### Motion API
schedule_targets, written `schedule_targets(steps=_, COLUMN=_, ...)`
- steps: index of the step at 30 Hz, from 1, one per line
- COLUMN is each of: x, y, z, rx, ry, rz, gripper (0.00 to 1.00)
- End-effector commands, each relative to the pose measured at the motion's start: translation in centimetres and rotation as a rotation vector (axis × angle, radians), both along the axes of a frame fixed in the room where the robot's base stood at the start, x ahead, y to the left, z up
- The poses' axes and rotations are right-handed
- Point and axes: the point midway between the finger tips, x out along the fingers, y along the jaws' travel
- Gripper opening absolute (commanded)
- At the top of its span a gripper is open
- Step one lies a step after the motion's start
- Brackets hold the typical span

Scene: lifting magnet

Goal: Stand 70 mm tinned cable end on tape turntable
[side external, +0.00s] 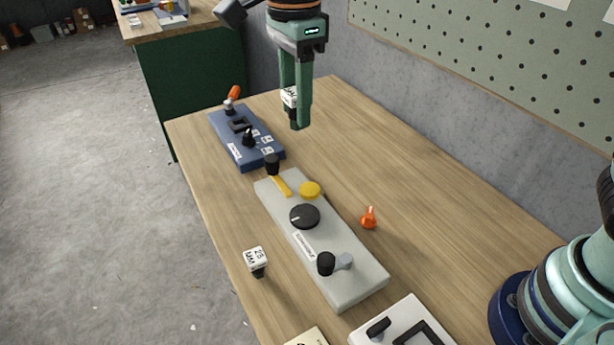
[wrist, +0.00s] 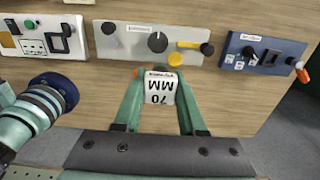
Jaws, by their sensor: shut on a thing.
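My gripper (side external: 300,124) is shut on a white block marked 70 MM (side external: 290,98), the cable end. It is held high above the table, beyond the grey control panel. In the wrist view the 70 MM block (wrist: 160,88) sits between the two green fingers, its lettering upside down. Its underside is hidden. The grey panel (side external: 345,283) carries a black round dial (side external: 304,216), a yellow disc (side external: 310,189), a yellow lever (side external: 282,186) and a black-knobbed grey lever (side external: 343,261). Its label is too small to read, so I cannot tell which part is the tape turntable.
A white-topped block marked 25 MM (side external: 257,259) stands left of the grey panel. A small orange piece (side external: 369,218) stands to its right. A blue panel (side external: 236,151) with levers lies beyond it; a white panel (side external: 400,325) is nearer. The table's right back area is clear.

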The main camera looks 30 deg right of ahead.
Motion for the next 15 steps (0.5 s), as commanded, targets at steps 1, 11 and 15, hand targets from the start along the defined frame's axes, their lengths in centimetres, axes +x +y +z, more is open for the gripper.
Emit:
schedule_targets(steps=1, x=-0.2, y=-0.5, z=0.2, rx=0.001, ry=-0.002, rz=0.002, gripper=0.00)
schedule_targets(steps=11, x=-0.6, y=-1.0, z=-4.9, rx=-0.003, ry=0.005, rz=0.007, gripper=0.00)
schedule_targets(steps=15, x=-0.6, y=-1.0, z=-8.3, rx=-0.003, ry=0.005, rz=0.007, gripper=0.00)
